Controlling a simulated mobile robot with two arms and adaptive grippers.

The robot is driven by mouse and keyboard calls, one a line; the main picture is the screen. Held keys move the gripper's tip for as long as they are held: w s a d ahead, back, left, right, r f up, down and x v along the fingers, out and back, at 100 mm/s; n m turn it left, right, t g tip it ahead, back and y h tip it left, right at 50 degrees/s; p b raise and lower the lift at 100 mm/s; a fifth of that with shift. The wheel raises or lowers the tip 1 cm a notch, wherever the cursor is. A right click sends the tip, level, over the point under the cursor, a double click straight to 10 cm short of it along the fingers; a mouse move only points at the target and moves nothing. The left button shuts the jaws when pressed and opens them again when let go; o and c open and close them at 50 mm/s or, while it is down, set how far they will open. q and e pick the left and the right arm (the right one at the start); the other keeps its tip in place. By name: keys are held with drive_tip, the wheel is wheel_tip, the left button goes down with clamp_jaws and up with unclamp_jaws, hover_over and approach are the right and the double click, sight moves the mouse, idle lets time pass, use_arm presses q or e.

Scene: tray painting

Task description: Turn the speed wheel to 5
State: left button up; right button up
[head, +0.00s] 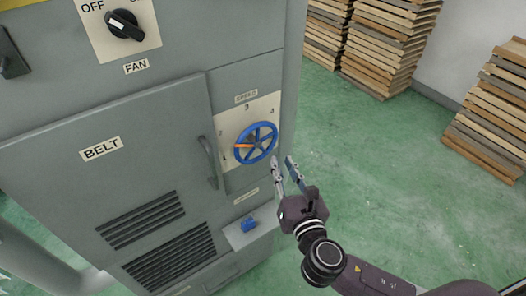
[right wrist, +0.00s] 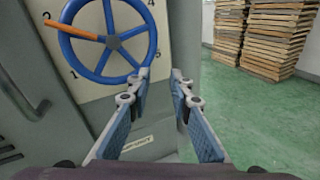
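The speed wheel (head: 257,142) is a blue spoked wheel on a pale dial plate (head: 228,122) on the front of a grey machine. My right gripper (head: 282,162) is open and empty, just right of and below the wheel. In the right wrist view its fingers (right wrist: 160,80) stand apart, with no visible contact with the wheel. My left gripper is not in view.
A door handle (head: 209,162) is left of the dial. A blue knob (head: 248,224) on a small box sticks out below it. The fan switch (head: 124,25) is at the upper left. Stacks of boards (head: 388,42) stand behind on open green floor (head: 370,150).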

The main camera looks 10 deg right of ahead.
sight(274, 142)
drive_tip(key=shift+n+t, duration=0.4)
drive_tip(key=shift+n, duration=0.1)
drive_tip(key=w+r, duration=0.1)
drive_tip(key=w, duration=0.1)
drive_tip(key=w+r, duration=0.1)
drive_tip(key=w, duration=0.1)
drive_tip(key=w+r+p, duration=0.1)
drive_tip(key=w, duration=0.1)
drive_tip(key=shift+w+a+r, duration=0.1)
drive_tip(key=shift+w+a, duration=0.25)
drive_tip(key=shift+w, duration=0.05)
clamp_jaws()
